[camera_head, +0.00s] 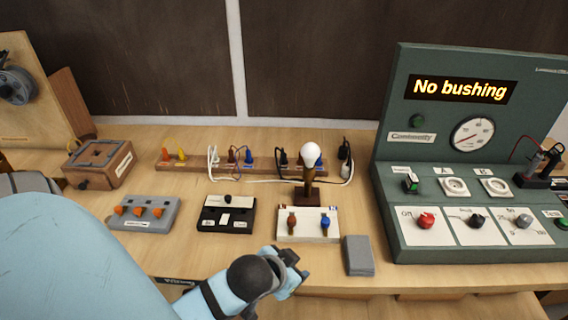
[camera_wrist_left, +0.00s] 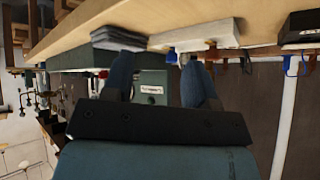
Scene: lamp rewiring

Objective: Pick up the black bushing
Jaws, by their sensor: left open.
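A small black piece (camera_head: 228,198) stands at the back of a black holder (camera_head: 207,226) with white pads; it may be the black bushing, but it is too small to be sure. My left gripper (camera_head: 292,264) is near the table's front edge, in front of the white block and to the right of the holder, apart from both. In the left wrist view, which looks upside down, its two dark blue fingers (camera_wrist_left: 158,82) are spread with nothing between them. My right gripper is not in view.
A white block (camera_head: 307,235) with a brown and a blue terminal stands before the lamp (camera_head: 309,175). A grey slab (camera_head: 358,255) lies to its right. A grey block (camera_head: 144,212) with orange pieces is at left. The green console (camera_head: 388,210) reads "No bushing".

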